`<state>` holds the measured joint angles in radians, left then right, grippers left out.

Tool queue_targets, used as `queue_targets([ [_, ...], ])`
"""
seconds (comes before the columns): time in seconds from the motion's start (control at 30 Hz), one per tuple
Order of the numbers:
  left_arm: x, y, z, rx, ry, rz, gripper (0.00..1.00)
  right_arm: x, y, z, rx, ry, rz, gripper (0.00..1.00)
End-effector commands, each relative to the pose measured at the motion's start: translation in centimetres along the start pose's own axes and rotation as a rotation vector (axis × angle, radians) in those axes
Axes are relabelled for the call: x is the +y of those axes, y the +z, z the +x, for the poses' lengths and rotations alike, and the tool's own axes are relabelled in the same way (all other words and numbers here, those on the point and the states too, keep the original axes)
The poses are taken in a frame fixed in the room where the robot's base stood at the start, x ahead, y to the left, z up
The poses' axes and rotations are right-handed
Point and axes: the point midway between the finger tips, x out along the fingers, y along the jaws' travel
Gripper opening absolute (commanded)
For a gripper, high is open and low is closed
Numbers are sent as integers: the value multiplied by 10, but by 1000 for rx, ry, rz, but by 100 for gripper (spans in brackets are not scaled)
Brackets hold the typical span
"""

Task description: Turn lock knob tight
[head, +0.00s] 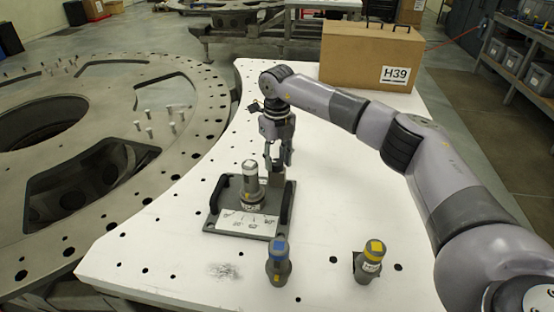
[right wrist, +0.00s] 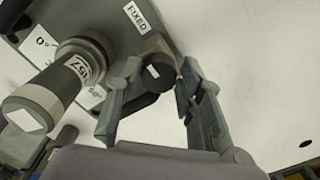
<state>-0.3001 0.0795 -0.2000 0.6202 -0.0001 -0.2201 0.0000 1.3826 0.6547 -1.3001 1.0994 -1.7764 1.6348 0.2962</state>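A grey fixture plate (head: 213,217) with two black handles lies on the white table. A grey cylinder with a white top (head: 250,180) stands upright on it; it also shows in the right wrist view (right wrist: 62,82). A dark round knob (right wrist: 159,75) sits at the plate's edge beside the "FIXED" label (right wrist: 137,17). My right gripper (head: 279,163) points down at the plate's far right corner. In the right wrist view its fingers (right wrist: 160,80) stand apart on either side of the knob. I cannot tell whether they press on it. My left gripper is not in view.
A blue-topped cylinder (head: 278,264) and a yellow-topped cylinder (head: 371,260) stand near the table's front. A cardboard box (head: 350,58) marked H39 stands at the back. A large metal ring with holes (head: 190,100) fills the left. The table right of the plate is clear.

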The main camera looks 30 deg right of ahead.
Motion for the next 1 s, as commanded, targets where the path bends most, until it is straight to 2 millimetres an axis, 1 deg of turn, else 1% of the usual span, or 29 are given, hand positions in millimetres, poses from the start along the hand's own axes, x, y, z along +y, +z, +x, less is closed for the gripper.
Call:
queue_targets([
  [0.03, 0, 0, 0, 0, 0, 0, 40, 0, 0, 0, 1, 0, 0, 41],
  [0.2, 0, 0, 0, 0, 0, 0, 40, 0, -1, 1, 4, 0, -2, 51],
  [0.47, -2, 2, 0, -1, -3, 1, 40, 1, -1, 2, 5, 0, -3, 51],
  [0.57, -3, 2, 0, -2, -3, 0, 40, 1, -1, -4, 4, 0, -3, 51],
  [0.67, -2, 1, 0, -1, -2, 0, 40, 1, 0, -17, 1, 1, -3, 51],
  [1.0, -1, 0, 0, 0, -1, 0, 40, 1, 1, -88, 0, 1, -3, 51],
])
